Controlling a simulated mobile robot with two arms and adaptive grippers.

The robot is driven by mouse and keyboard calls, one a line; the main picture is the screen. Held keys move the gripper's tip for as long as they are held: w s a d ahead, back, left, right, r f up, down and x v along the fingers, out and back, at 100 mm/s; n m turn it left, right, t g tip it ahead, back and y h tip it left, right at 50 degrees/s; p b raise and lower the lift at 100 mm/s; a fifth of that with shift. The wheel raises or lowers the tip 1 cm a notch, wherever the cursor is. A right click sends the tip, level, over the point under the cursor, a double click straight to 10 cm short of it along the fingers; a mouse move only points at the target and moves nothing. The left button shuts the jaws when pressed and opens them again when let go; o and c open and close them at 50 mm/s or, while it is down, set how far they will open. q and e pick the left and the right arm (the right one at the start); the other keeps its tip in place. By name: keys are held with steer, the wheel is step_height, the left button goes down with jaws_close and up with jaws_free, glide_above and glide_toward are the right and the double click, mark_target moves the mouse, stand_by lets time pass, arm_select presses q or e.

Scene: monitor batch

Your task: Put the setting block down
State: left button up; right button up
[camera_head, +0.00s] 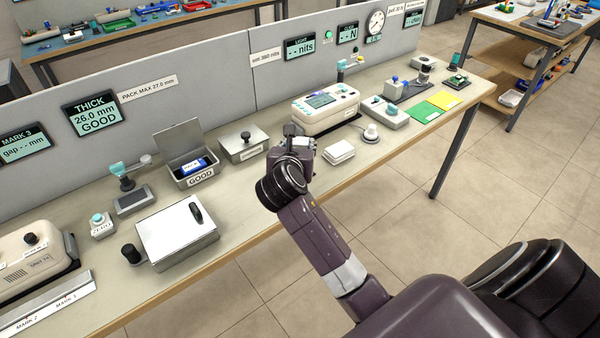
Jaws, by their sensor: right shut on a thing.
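My right gripper (298,144) reaches over the bench, in front of the beige instrument with a screen (325,108) and to the left of a stack of white pads (339,152). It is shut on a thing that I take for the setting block. The wrist and fingers hide most of it, so its shape and whether it touches the bench cannot be told. My left gripper is out of view.
A closed metal box (178,237), an open GOOD box holding a blue pack (195,165) and a lidded metal box (243,143) stand to the left. A grey partition (215,75) runs behind. Green (424,112) and yellow (445,100) mats lie right.

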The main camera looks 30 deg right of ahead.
step_height(320, 180, down, 9)
steer(key=shift+f+b, duration=0.15)
steer(key=shift+b, duration=0.5)
steer(key=o, duration=1.4)
steer(key=shift+f, duration=0.1)
steer(key=shift+a, duration=0.1)
steer(key=v, duration=1.2)
steer(key=shift+p, duration=0.4)
